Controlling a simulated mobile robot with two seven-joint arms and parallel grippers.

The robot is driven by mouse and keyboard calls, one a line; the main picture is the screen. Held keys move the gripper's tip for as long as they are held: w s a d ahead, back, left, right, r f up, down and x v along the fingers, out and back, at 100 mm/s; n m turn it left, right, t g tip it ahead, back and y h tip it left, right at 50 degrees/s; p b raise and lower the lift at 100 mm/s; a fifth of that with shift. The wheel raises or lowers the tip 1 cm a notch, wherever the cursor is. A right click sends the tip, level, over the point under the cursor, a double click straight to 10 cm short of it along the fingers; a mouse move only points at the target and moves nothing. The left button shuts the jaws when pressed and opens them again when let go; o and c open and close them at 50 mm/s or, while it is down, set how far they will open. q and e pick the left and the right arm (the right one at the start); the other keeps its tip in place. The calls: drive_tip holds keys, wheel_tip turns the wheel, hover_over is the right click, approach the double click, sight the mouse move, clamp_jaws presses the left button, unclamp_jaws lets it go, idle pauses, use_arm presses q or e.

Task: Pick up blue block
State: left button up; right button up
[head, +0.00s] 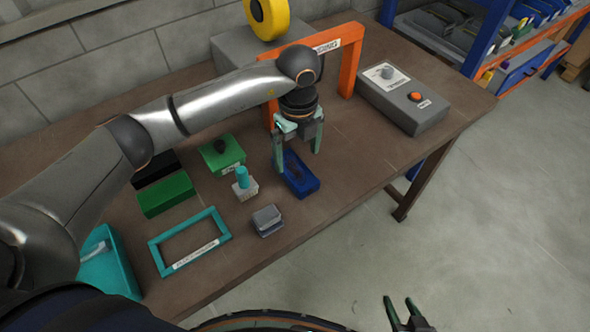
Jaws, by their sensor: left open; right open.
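The blue block (304,187) is a long dark-blue piece lying on the brown workbench, right of the middle of the objects. My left gripper (297,163) points down over its far part, open, with its green fingers apart. The fingers and their shadow cover part of the block's far end. I cannot tell how far the fingertips are above it or whether they touch it. My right gripper (407,309) is open and empty at the bottom edge of the view, off the front of the workbench.
Nearby on the workbench (345,185) are a grey block (267,220), a teal-topped piece (244,184), green blocks (166,195) and a teal frame (190,242). An orange arch (351,62) and grey control box (403,98) stand behind. The bench is clear right of the blue block.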

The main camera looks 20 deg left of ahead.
sight(295, 169)
use_arm(q)
drive_tip(key=shift+a+f+p, duration=0.15)
drive_tip(key=shift+f+p, duration=0.1)
drive_tip(key=shift+f, duration=1.1)
drive_tip(key=shift+a+f+p, duration=0.15)
drive_tip(key=shift+f+p, duration=0.05)
drive_tip(key=shift+f, duration=1.15)
clamp_jaws()
drive_tip(key=shift+r, duration=0.15)
